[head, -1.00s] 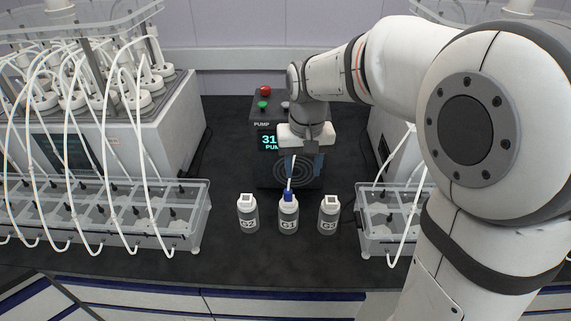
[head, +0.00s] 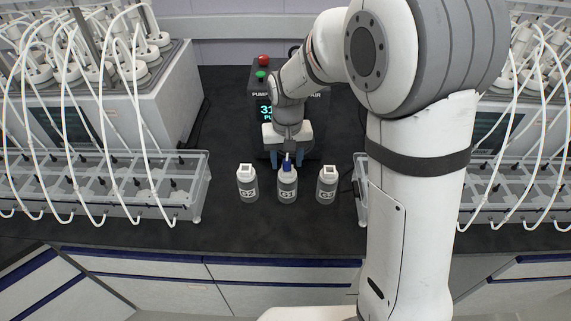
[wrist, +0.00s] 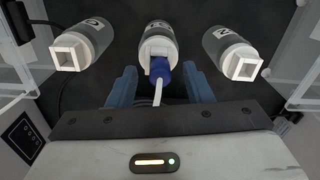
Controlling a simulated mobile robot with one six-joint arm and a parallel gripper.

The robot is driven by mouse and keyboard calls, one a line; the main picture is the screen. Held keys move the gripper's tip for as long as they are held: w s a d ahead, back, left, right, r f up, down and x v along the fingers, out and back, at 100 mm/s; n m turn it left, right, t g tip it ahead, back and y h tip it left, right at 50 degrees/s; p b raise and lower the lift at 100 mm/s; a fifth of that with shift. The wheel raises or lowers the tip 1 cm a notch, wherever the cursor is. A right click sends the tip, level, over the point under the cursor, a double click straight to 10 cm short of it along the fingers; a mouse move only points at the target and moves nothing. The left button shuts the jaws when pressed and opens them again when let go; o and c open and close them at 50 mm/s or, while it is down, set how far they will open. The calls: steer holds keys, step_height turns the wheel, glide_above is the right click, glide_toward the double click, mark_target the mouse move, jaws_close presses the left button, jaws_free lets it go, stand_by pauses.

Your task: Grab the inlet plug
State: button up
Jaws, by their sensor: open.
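The inlet plug (head: 287,164) is blue, with a white tube, and sits in the top of the middle bottle (head: 287,189). In the wrist view the blue plug (wrist: 160,71) is on the mouth of the middle bottle (wrist: 158,45), its white tube running down toward my gripper. My gripper (head: 288,160) is just behind and above the plug. In the wrist view my gripper's (wrist: 160,85) blue fingers stand apart, one on each side of the plug and tube, with gaps showing. It holds nothing.
A bottle with a square white mouth stands on the left (head: 247,183) and another on the right (head: 327,183). The pump unit (head: 262,105) stands behind. Clear racks (head: 130,190) with white tubes flank the bottles. Dark counter is free in front.

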steer(key=shift+c, duration=0.6)
jaws_close()
steer(key=shift+r, duration=0.1)
